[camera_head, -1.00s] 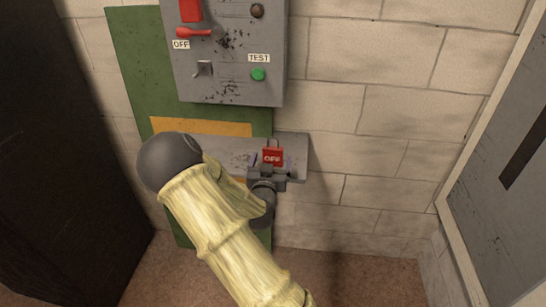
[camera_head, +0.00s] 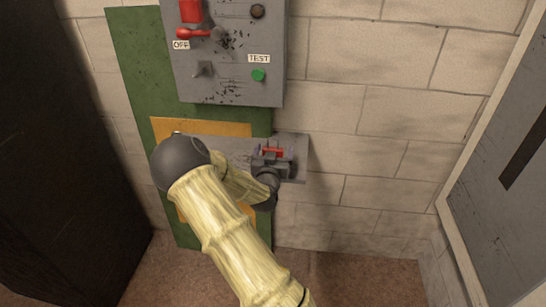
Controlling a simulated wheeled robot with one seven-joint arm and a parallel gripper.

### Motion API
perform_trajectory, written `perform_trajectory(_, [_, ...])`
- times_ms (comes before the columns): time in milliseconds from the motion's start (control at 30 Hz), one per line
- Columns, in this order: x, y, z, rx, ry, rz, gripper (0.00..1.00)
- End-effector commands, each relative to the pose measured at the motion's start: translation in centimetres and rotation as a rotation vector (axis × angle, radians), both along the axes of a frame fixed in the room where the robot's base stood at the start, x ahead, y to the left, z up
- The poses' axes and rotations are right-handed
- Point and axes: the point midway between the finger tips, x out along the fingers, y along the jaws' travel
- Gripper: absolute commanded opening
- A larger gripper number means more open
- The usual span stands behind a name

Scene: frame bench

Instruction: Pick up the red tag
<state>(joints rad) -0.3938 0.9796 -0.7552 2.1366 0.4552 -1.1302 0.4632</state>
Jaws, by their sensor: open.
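The red tag (camera_head: 272,152) is by the small grey shelf on the wall, below the grey control box. Only its upper red edge shows; my gripper hides the rest, including its OFF lettering. My gripper (camera_head: 272,161) is open and right in front of the tag, overlapping it in this view. I cannot tell whether the fingers touch the tag or stand around it. My arm reaches in from the bottom and covers the left part of the shelf.
The grey shelf (camera_head: 298,163) is fixed low on the wall. The control box (camera_head: 232,88) above has a red lever, an OFF label, a TEST label and a green button (camera_head: 258,75). A dark cabinet (camera_head: 60,170) stands left, a grey panel (camera_head: 505,190) right.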

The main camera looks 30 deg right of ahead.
Motion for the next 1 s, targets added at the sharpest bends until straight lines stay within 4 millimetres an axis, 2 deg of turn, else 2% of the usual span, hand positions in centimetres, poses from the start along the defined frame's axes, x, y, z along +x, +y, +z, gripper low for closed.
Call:
perform_trajectory(400, [-0.04,0.03,0.0,0.0,0.0,0.0,0.85])
perform_trajectory(600, [-0.06,0.03,0.0,0.0,0.0,0.0,0.46])
perform_trajectory(667, [-0.06,0.03,0.0,0.0,0.0,0.0,0.37])
perform_trajectory(1000, [-0.04,0.03,0.52,0.0,-0.001,0.0,0.37])
